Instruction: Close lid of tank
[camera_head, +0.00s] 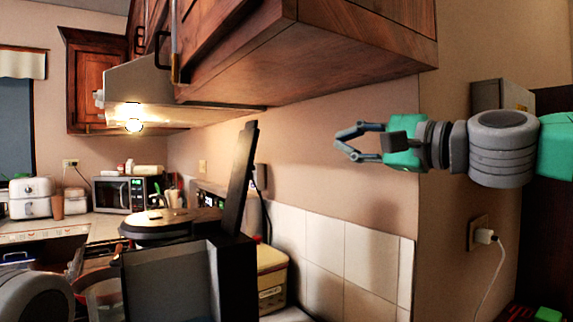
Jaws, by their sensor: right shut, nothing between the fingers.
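The tank (165,285) is a dark box with glassy grey sides at the bottom centre of the head view; its lower part is cut off. Its black lid (238,180) stands raised, nearly upright and leaning slightly right, at the tank's right side. My right gripper (340,143) is shut and empty. It comes in from the right and points left, higher in the picture than most of the lid and apart from it. My left gripper is out of view; only a grey link of my left arm shows at the bottom left.
Wooden wall cabinets (330,50) hang above the lid and right gripper. A yellowish container (271,275) stands right of the tank, against the tiled wall (345,260). A microwave (122,193) stands farther back.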

